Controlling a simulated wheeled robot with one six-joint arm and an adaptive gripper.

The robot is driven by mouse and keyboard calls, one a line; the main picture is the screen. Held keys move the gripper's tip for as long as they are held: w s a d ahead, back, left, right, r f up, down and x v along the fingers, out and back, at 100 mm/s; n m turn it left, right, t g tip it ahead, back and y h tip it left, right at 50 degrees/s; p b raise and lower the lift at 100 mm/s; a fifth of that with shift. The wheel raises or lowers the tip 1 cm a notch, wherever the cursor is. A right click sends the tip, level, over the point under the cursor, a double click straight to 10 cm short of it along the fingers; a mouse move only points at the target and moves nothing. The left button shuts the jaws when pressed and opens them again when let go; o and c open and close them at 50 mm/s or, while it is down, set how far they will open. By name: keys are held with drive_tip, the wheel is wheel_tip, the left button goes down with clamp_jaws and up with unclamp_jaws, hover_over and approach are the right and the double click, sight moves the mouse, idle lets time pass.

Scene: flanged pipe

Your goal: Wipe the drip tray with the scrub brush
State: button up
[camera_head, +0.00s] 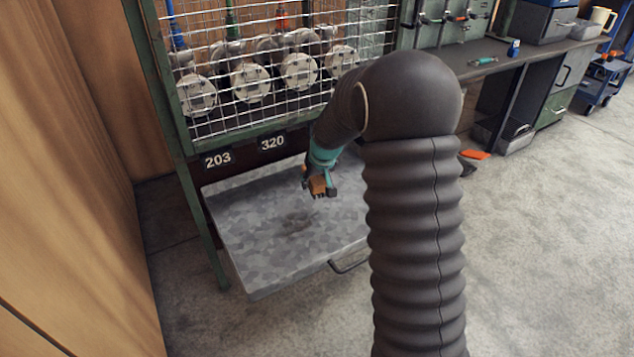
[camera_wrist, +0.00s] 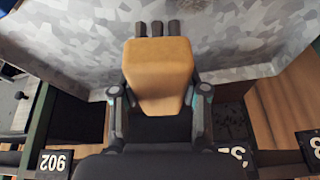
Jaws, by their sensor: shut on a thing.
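The drip tray (camera_head: 245,252) is a wide, mottled grey metal tray, pulled out low under the green caged rack, with a dark handle on its front. A darker smudge (camera_head: 296,223) marks its middle. My gripper (camera_head: 320,182) is over the back part of the tray, shut on the scrub brush (camera_head: 318,187). In the wrist view, both fingers of my gripper (camera_wrist: 160,95) press the sides of the brush's tan block (camera_wrist: 160,68). Dark bristle tufts stick out at its far end. I cannot tell whether the bristles touch the tray. My arm hides the tray's right side.
The caged rack (camera_head: 250,85) holds several flanged pipes behind wire mesh, above number plates 203 (camera_head: 218,159) and 320 (camera_head: 272,142). A wooden wall (camera_head: 85,190) stands close on the left. A workbench (camera_head: 480,58) is at the back right. The floor at right is open.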

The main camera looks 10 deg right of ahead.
drive_tip(key=shift+w+d+f, duration=0.1)
drive_tip(key=shift+w+f, duration=0.1)
drive_tip(key=shift+w, duration=0.7)
drive_tip(key=shift+f+b, duration=1.5)
drive_tip(key=shift+f, duration=0.85)
